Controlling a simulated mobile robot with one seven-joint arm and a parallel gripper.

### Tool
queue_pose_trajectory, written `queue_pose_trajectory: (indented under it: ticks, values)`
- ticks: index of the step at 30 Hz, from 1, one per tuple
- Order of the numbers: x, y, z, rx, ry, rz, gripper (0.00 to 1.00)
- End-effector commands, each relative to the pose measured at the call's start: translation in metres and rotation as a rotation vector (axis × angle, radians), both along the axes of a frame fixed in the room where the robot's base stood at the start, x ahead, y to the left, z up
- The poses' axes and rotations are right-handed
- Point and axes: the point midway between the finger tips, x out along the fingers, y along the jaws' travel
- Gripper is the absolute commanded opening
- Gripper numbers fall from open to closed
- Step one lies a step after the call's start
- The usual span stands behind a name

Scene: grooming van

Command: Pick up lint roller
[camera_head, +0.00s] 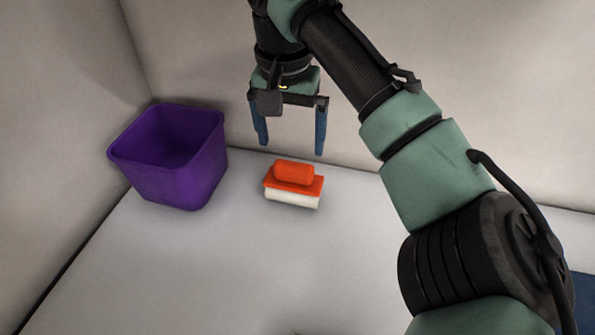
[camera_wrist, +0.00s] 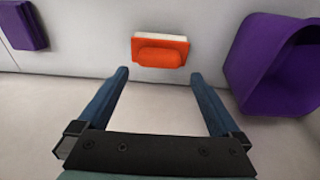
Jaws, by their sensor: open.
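An orange block with a rounded orange grip on top and a white underside (camera_head: 294,180) rests on the pale surface near the back wall. It also shows in the wrist view (camera_wrist: 160,52), at the top middle. It looks more like a brush than a roller, and I cannot tell whether it is the lint roller. No plain roller shape shows in either view. My gripper (camera_head: 291,148) points down, open and empty, above and apart from the block. In the wrist view, the block appears beyond the gap between my two blue fingers (camera_wrist: 158,73).
A purple open bin (camera_head: 190,170) stands left of the block against the walls; it is at the right in the wrist view (camera_wrist: 262,75). Another purple thing (camera_wrist: 22,25) shows at the wrist view's top left. The pale surface (camera_head: 220,270) in front is mostly clear.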

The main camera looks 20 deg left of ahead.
Motion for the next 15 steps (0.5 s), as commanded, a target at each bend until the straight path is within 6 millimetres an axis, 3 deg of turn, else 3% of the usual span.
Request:
queue_pose_trajectory:
  ticks: [15]
  values:
    - [0.012, -0.001, -0.06, 0.001, 0.0, 0.001, 1.0]
